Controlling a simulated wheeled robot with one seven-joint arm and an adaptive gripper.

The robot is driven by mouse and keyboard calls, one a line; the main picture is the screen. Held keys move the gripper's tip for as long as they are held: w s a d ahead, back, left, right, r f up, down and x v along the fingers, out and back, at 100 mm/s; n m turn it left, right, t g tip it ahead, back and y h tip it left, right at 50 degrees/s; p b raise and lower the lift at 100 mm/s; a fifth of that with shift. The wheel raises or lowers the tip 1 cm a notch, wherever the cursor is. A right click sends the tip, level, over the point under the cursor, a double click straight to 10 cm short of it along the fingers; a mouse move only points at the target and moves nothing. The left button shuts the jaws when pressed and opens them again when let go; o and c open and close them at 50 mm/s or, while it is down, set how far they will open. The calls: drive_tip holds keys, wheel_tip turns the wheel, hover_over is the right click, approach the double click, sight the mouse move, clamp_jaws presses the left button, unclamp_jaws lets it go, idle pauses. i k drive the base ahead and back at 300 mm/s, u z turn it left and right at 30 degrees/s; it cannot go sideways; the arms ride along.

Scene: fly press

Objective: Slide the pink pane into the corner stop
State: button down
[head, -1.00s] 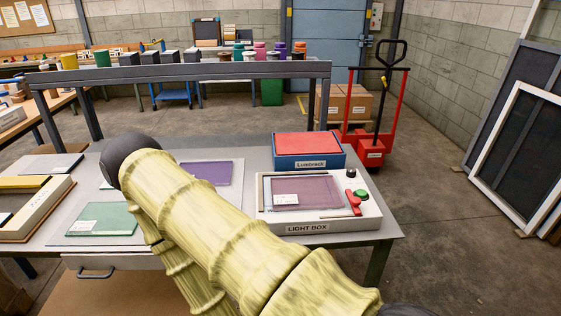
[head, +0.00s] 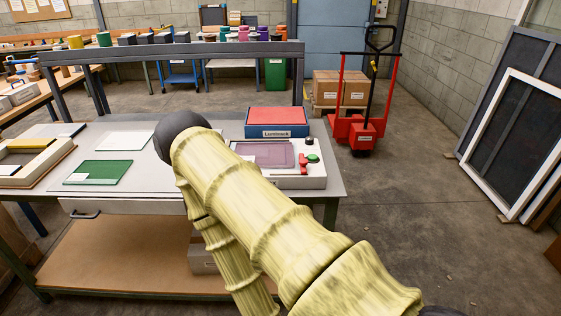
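The pink pane (head: 270,154) lies flat on the white light box (head: 312,181), at the right end of the table. My yellow-sleeved arm crosses in front and hides the pane's lower left part and the box's front left. A dark edge shows near the pane's upper left, but I cannot make out the corner stop clearly or tell whether the pane touches it. My gripper is not in view; only the arm's links and its dark rounded joint show.
A blue Lumirack box with a red top (head: 276,117) stands behind the light box. A red lever (head: 303,163) and green button (head: 312,157) sit on its right side. A green pane (head: 98,172) and a white sheet (head: 125,141) lie left. A red pallet truck (head: 358,130) stands beyond.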

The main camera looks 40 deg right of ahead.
sight(266, 155)
drive_tip(key=z, duration=0.9)
drive_tip(key=i, duration=0.2)
drive_tip(key=u, duration=0.05)
